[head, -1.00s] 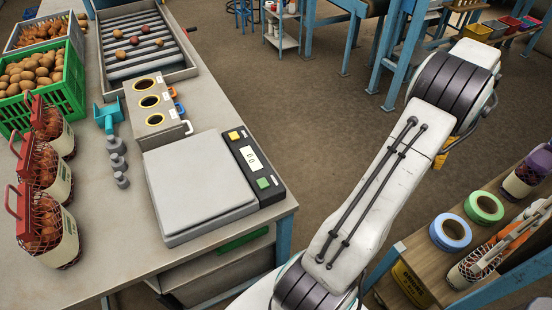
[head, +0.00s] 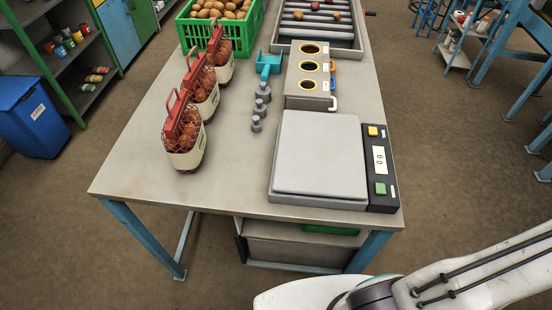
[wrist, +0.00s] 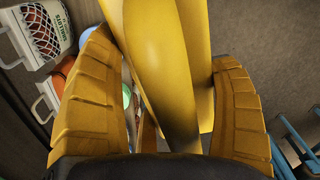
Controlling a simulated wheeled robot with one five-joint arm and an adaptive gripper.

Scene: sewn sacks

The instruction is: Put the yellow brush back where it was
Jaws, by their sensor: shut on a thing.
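My gripper (wrist: 165,62) shows in the wrist view, its two ridged yellow fingers closed on the sides of a long, smooth yellow thing, the yellow brush (wrist: 160,45). The brush fills the middle of that view and runs out at the top. Its far end and any bristles are out of sight. In the head view only part of my white arm shows at the lower right, and neither gripper nor brush is visible there.
A blue bin (head: 35,115) stands left. The wrist view shows another net sack (wrist: 42,30) and a blue frame (wrist: 290,150).

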